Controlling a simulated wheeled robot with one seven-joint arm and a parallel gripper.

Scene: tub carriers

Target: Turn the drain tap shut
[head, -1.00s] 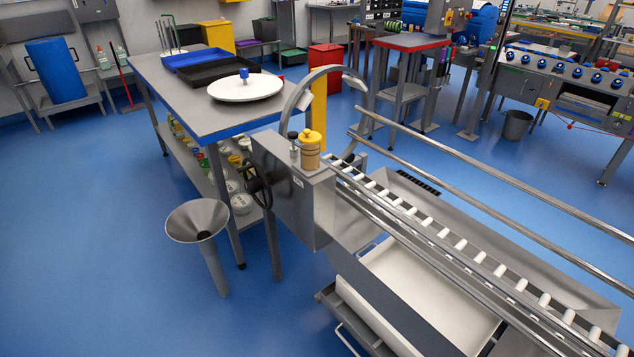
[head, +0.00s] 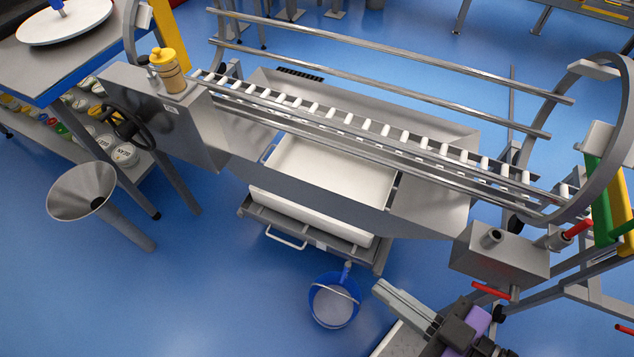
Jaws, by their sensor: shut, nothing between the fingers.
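My gripper (head: 382,289) is in the head view at the bottom, right of the middle, its grey fingers shut and empty, pointing up and left. A small tap-like fitting (head: 347,271) hangs from the front of the tub carrier's lower frame, above a blue bucket (head: 335,300). It is left of my fingertips and apart from them. Its handle position is too small to tell. Red-handled levers show on the grey box at the right: one low (head: 490,290) and one higher (head: 578,228). I cannot tell whether either one is the drain tap.
A white tub (head: 340,165) sits in the steel carrier below a roller rail (head: 380,130). Blue floor is clear between the funnel and the bucket.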

